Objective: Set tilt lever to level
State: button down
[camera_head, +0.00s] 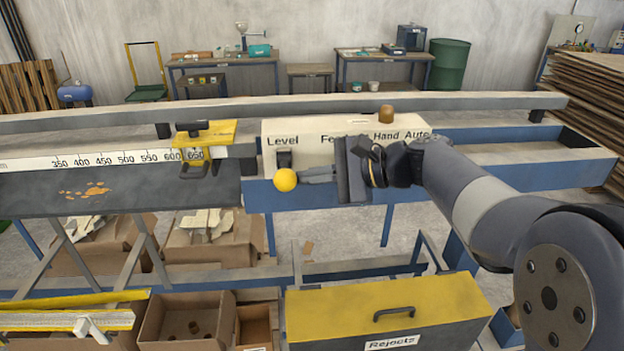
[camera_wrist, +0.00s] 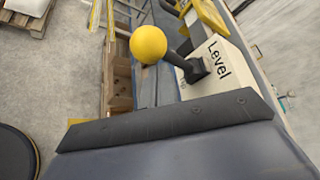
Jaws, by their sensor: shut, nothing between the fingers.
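The tilt lever ends in a yellow ball knob (camera_head: 285,180) and sits in front of a cream control box (camera_head: 310,128), below the word Level. In the wrist view the knob (camera_wrist: 148,43) stands out from the box on a dark stem (camera_wrist: 183,56), with the Level label beside it. My gripper (camera_head: 306,175) is shut and empty, its fingertips pointing left, just right of the knob. A dark part of my gripper crosses the wrist view.
A brown knob (camera_head: 386,114) stands on top of the box. A yellow stop (camera_head: 205,137) on a ruler (camera_head: 110,159) is to the left. Below are a yellow-topped Rejects bin (camera_head: 390,302) and a cardboard box (camera_head: 183,325). Rails run behind the box.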

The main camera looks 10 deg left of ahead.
jog(key=shift+a+r, duration=0.1)
jog(key=shift+r, duration=0.25)
jog(key=shift+w+r+p, duration=0.15)
jog(key=shift+r+p, duration=0.55)
jog(key=shift+r, duration=0.15)
jog(key=shift+f, duration=0.1)
